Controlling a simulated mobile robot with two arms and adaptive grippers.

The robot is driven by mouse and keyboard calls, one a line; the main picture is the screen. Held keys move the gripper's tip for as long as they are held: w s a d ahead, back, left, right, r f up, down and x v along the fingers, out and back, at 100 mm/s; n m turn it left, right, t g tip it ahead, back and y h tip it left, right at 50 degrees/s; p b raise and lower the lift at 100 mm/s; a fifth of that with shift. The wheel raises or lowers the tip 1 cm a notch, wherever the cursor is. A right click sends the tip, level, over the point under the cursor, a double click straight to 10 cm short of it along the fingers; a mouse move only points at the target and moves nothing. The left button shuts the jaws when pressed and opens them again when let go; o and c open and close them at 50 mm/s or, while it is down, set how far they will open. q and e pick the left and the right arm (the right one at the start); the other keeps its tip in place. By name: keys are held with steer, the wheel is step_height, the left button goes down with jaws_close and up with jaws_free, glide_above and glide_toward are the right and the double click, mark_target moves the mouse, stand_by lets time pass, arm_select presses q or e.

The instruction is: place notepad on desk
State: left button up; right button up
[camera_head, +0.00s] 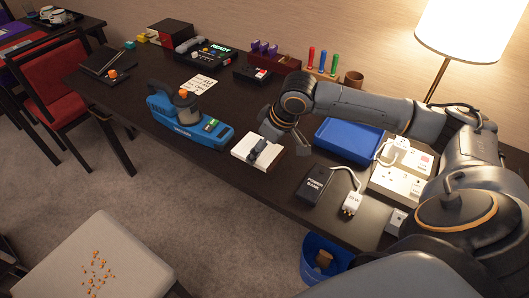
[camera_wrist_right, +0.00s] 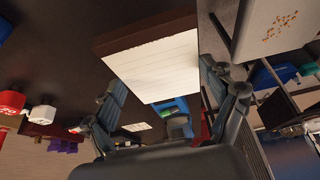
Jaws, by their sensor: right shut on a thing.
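The white notepad (camera_head: 241,148) is at the front edge of the dark desk (camera_head: 220,164), right of the blue vacuum-like device. My right gripper (camera_head: 261,151) is above it, with its fingers at the pad. In the right wrist view the notepad (camera_wrist_right: 160,66) lies between the two fingers of my right gripper (camera_wrist_right: 166,84), showing a lined white page and a dark brown edge. The gripper is shut on it. Whether the pad touches the desk is hard to tell. My left gripper is not in view.
The blue device (camera_head: 190,122) stands left of the notepad. A black power bank (camera_head: 315,183), a white plug (camera_head: 352,203) and a blue tray (camera_head: 347,141) lie to the right. A blue bin (camera_head: 325,262) is below the desk edge. A lamp (camera_head: 472,30) stands behind.

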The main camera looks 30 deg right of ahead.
mark_target(266, 148)
steer(key=f, duration=0.1)
steer(key=w+d+f, duration=0.2)
steer(key=f, duration=0.1)
steer(key=shift+w+d, duration=0.1)
steer(key=shift+d, duration=0.1)
steer(key=shift+w+d+f, duration=0.1)
steer(key=shift+d+f, duration=0.05)
steer(key=shift+f, duration=1.6)
steer(key=o, duration=1.1)
steer(key=shift+f, duration=0.1)
steer(key=shift+c, duration=0.2)
steer(key=v, duration=1.2)
steer(key=shift+p, duration=0.35)
